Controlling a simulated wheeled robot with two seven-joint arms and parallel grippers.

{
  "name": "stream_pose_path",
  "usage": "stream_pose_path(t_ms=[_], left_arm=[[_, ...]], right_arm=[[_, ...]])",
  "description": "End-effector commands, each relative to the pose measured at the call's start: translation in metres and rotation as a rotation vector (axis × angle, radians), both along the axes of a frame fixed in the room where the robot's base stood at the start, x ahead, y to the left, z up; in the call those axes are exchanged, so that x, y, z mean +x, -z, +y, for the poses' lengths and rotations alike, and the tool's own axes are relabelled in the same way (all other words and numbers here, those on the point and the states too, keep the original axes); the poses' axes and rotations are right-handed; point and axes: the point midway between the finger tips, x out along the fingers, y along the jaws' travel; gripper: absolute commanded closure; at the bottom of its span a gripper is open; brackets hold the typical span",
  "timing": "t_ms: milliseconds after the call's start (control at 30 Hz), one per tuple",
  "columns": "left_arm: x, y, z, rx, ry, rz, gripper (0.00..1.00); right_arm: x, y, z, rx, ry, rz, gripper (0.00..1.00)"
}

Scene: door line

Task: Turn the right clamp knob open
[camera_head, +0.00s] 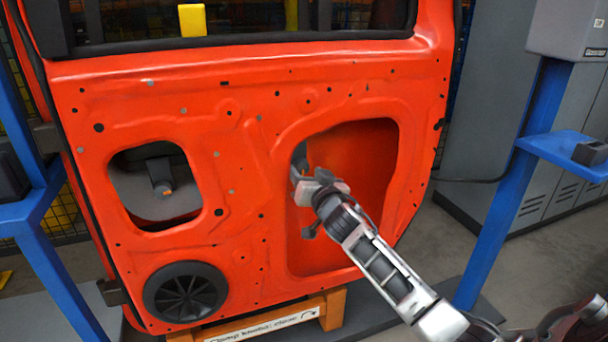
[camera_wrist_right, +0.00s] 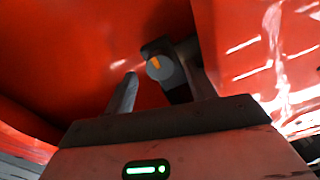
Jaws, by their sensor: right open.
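The right clamp knob shows in the right wrist view as a grey round end with an orange mark (camera_wrist_right: 156,67) on a dark body. In the head view it is mostly hidden behind my right gripper (camera_head: 303,180), inside the large right opening of the red door (camera_head: 240,130). My right gripper is open, with its fingers (camera_wrist_right: 160,76) pointing into that opening. The knob appears between or just beyond the fingers; I cannot tell whether they touch it. A second clamp knob (camera_head: 163,188) with an orange mark shows in the smaller left opening. My left gripper is out of view.
Blue posts stand at the left (camera_head: 62,280) and right (camera_head: 512,190) of the door. A round black speaker (camera_head: 186,291) sits low on the door. A sign reading about clamp knobs and close (camera_head: 262,325) is on the orange stand below. Grey cabinets (camera_head: 480,110) stand behind at the right.

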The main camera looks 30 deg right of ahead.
Motion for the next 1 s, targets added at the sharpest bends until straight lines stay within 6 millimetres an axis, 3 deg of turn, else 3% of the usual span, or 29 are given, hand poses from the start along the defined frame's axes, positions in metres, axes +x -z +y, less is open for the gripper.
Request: stream_pose_path(t_ms=[200, 533, 700, 1000], left_arm=[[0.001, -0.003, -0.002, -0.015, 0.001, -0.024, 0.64], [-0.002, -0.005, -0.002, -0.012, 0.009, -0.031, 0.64], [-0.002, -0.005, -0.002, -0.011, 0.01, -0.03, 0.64], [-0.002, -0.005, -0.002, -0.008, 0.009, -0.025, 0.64]], right_arm=[[0.02, 0.0, -0.005, -0.001, -0.001, 0.0, 0.45], [0.023, 0.0, -0.005, -0.001, -0.001, 0.001, 0.45], [0.023, 0.0, -0.005, 0.0, -0.001, 0.001, 0.9], [0.022, 0.0, -0.005, -0.02, -0.001, 0.006, 0.9]])
